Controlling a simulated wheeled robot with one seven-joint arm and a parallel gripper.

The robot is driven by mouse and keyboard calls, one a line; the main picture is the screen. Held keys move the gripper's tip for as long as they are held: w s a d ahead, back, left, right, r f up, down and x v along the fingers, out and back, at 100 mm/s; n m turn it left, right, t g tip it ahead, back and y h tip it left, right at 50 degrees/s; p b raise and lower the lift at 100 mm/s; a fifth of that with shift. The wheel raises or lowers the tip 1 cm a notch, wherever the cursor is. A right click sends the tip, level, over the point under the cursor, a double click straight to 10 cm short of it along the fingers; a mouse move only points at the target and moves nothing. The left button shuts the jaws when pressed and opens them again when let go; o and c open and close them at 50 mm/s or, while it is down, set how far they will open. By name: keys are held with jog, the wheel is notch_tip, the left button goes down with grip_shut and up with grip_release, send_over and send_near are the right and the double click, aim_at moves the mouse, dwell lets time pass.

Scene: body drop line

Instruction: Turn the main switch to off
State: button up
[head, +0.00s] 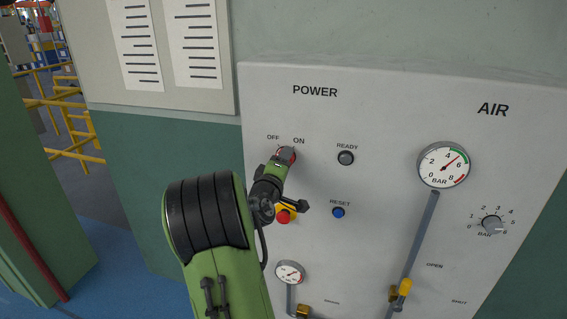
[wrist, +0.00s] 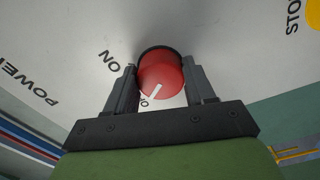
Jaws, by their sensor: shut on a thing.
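The main switch is a round red knob (wrist: 165,66) under the POWER heading on the grey panel (head: 380,110). In the wrist view its white mark points down and left, toward a label partly hidden by my gripper that starts with O. The ON label (wrist: 110,61) lies to the left of the knob, away from the mark. In the head view the OFF label (head: 273,137) is above left of the knob. My gripper (wrist: 161,80) is shut on the knob, one finger on each side. In the head view my gripper (head: 284,159) covers most of the knob.
A red stop button (head: 284,216) on yellow sits just below my gripper. A READY lamp (head: 346,158) and blue RESET button (head: 338,212) are to the right. An air gauge (head: 443,164), dial (head: 491,224) and yellow valve handle (head: 401,290) are farther right.

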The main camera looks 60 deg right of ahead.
dwell(0.3)
jog(key=o, duration=1)
jog(key=shift+o, duration=0.2)
jog(key=shift+a, duration=0.15)
jog(key=s+a+b, duration=0.2)
jog(key=a+b, duration=0.3)
jog(key=a, duration=1)
jog(key=shift+s+a, duration=0.2)
jog(key=shift+s, duration=0.05)
